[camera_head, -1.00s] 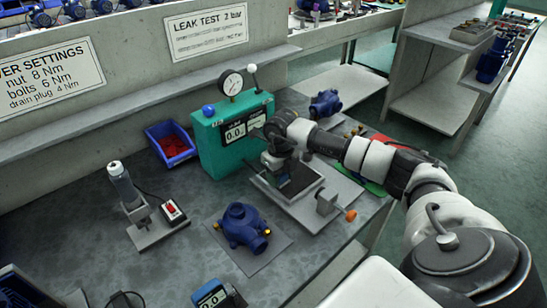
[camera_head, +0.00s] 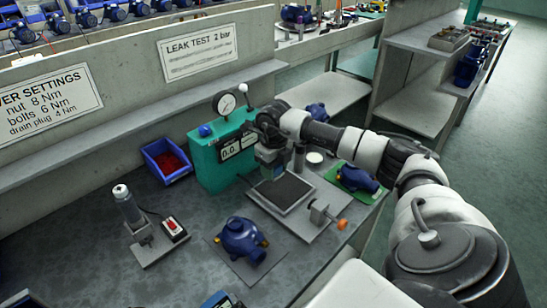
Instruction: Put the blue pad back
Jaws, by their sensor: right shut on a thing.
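My right gripper (camera_head: 270,168) points down over the back left edge of a test fixture, close to the teal gauge box (camera_head: 208,165). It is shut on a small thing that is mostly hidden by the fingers. I cannot clearly make out its shape or colour. The fixture has a light base plate (camera_head: 309,228) with a dark square pad (camera_head: 285,191), which looks dark grey and lies bare in front of the gripper. I cannot clearly identify a separate blue pad. My left gripper is not in view.
An orange-knobbed clamp (camera_head: 325,213) stands at the fixture's right. A blue pump (camera_head: 241,240) is in front, another (camera_head: 356,178) on a green mat. A blue bin (camera_head: 166,160) with red parts and a tool stand (camera_head: 140,225) are left. Free bench lies at lower left.

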